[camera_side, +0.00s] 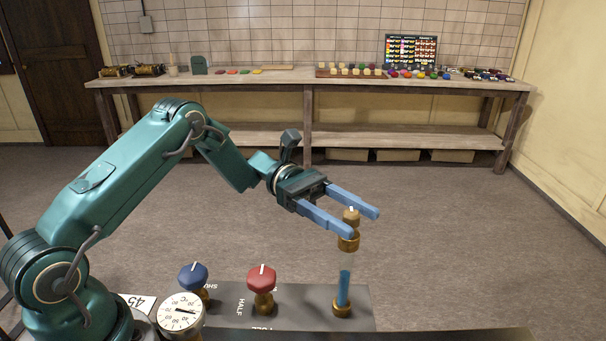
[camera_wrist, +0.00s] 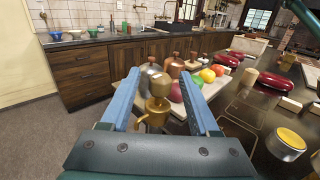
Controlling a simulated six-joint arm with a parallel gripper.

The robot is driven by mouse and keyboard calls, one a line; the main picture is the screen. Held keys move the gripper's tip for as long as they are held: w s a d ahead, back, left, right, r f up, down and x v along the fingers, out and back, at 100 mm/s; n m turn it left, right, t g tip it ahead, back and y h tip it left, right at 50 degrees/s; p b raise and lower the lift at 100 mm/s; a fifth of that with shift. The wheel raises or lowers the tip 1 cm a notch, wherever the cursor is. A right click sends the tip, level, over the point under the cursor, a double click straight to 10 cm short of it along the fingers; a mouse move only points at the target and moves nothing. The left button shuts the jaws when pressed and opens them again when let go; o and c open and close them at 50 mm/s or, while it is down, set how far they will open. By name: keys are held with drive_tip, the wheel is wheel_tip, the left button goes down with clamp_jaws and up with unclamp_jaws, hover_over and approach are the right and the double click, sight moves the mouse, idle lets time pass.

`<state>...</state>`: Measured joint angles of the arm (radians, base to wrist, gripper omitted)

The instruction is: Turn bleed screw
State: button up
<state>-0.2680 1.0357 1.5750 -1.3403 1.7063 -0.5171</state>
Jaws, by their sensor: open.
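The bleed screw (camera_side: 351,214) is a small brass knob with a white mark on top. It sits on a brass fitting (camera_side: 348,241) above a clear tube (camera_side: 343,287) partly filled with blue liquid. My gripper (camera_side: 363,223) is open, with its two blue fingers level and reaching out around the screw. In the wrist view the brass screw (camera_wrist: 159,84) stands upright between the open fingers (camera_wrist: 160,74), with visible gaps on both sides. The near finger hides part of the fitting in the side view.
A red knob (camera_side: 262,279), a blue knob (camera_side: 193,276) and a round °C dial (camera_side: 180,316) stand on or by the grey panel (camera_side: 310,300), left of the tube. A white card (camera_side: 139,303) reads 45. A long bench (camera_side: 300,82) stands far behind, across open floor.

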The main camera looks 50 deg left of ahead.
sight(358, 221)
drive_tip(key=shift+d, duration=1.75)
drive_tip(key=shift+c, duration=0.4)
clamp_jaws()
drive_tip(key=shift+n+t, duration=0.3)
drive_tip(key=shift+t, duration=0.2)
drive_tip(key=shift+w+a+n+t+y, duration=0.2)
drive_tip(key=shift+w+n+t+y, duration=0.2)
drive_tip(key=shift+n+t+y, duration=1.15)
drive_tip(key=shift+w+a+n+t+y, duration=0.15)
drive_tip(key=shift+w+n+t+y, duration=0.45)
drive_tip(key=shift+n+t, duration=1.7)
drive_tip(key=shift+w+a+n+t+y, duration=0.2)
drive_tip(key=shift+n+t+y, duration=1)
drive_tip(key=shift+t, duration=1.55)
drive_tip(key=shift+r+y, duration=0.1)
drive_tip(key=shift+y, duration=0.25)
